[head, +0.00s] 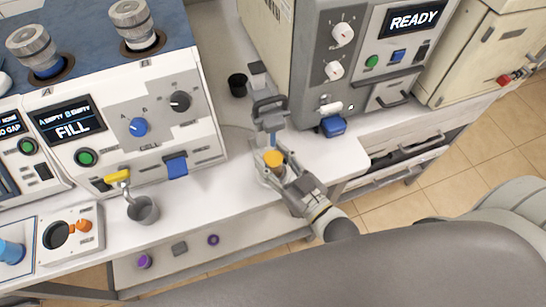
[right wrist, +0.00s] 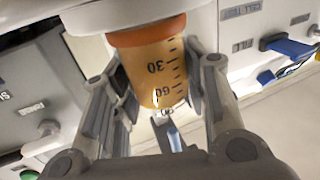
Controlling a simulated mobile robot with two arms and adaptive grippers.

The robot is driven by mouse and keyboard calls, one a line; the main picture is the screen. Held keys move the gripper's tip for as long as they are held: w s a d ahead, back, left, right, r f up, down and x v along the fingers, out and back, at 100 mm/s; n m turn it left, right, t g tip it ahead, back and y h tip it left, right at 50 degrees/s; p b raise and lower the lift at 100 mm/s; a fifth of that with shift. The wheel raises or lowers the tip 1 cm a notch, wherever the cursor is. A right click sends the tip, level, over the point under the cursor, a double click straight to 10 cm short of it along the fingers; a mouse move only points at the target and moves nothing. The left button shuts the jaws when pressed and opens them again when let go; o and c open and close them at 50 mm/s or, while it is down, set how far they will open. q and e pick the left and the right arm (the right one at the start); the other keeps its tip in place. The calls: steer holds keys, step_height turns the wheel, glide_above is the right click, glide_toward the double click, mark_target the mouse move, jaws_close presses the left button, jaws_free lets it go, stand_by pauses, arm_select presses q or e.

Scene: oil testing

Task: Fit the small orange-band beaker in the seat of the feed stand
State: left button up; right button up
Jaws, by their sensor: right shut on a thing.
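The small beaker (head: 273,157) shows its orange band at the top in the head view. In the right wrist view the beaker (right wrist: 150,68) is amber, with an orange band and dark graduation marks. My right gripper (head: 276,170) is shut on the beaker, with a finger on each side of it. What looks like the feed stand (head: 268,106) is a grey upright with a blue part hanging just above the beaker. Its seat is hidden behind the gripper and beaker, so I cannot tell whether the beaker touches it. My left gripper is not in view.
A machine reading FILL (head: 72,122) stands at left, with a grey cup (head: 143,209) under its yellow-handled tap (head: 118,176). A machine reading READY (head: 414,19) stands behind at right. A small black cup (head: 237,85) stands behind the stand. Bare white bench (head: 212,192) lies left of the gripper.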

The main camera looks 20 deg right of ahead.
steer(key=shift+f, duration=0.55)
steer(key=o, duration=1.2)
steer(key=shift+c, duration=0.2)
steer(key=v, duration=1.2)
